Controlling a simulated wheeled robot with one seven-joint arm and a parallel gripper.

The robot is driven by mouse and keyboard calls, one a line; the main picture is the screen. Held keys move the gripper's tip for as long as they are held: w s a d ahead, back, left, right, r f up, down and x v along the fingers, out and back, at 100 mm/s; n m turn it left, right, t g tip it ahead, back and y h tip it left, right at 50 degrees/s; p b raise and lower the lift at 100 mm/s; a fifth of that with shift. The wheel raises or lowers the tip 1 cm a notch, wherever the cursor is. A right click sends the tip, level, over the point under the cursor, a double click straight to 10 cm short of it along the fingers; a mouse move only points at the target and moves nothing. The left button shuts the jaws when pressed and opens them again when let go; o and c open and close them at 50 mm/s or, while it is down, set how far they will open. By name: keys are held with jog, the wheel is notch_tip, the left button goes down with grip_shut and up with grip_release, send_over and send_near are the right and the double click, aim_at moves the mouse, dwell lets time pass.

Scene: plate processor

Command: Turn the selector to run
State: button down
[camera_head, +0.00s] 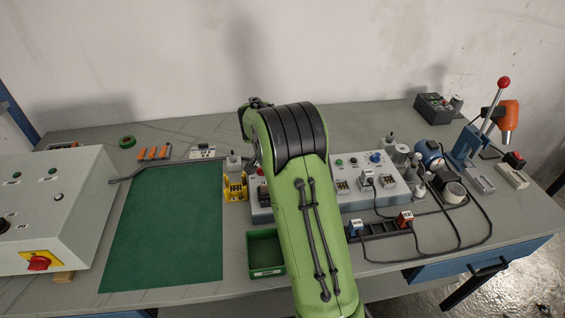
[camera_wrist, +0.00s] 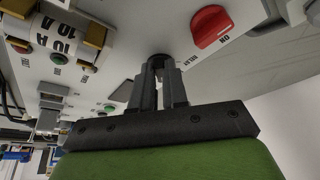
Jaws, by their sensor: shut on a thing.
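My gripper (camera_wrist: 160,75) shows in the wrist view with its two dark fingers closed together against the light panel (camera_wrist: 125,55). Between the fingertips is a small dark round knob (camera_wrist: 158,58), which looks like the selector. The fingers hide most of it, so I cannot read which way it points. In the head view my green arm hides the gripper and this part of the panel.
In the wrist view a red knob (camera_wrist: 210,26) marked ON sits close to the right of the fingers. A green button (camera_wrist: 109,107) is to the left. In the head view a green bin (camera_head: 266,253) and cables (camera_head: 455,232) lie near my arm.

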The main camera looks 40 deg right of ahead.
jog(key=c, duration=1.1)
grip_release()
jog(key=shift+c, duration=0.2)
jog(key=p+v, duration=0.4)
jog(key=v, duration=1.1)
jog(key=shift+a+r, duration=0.25)
jog(key=shift+r, duration=0.1)
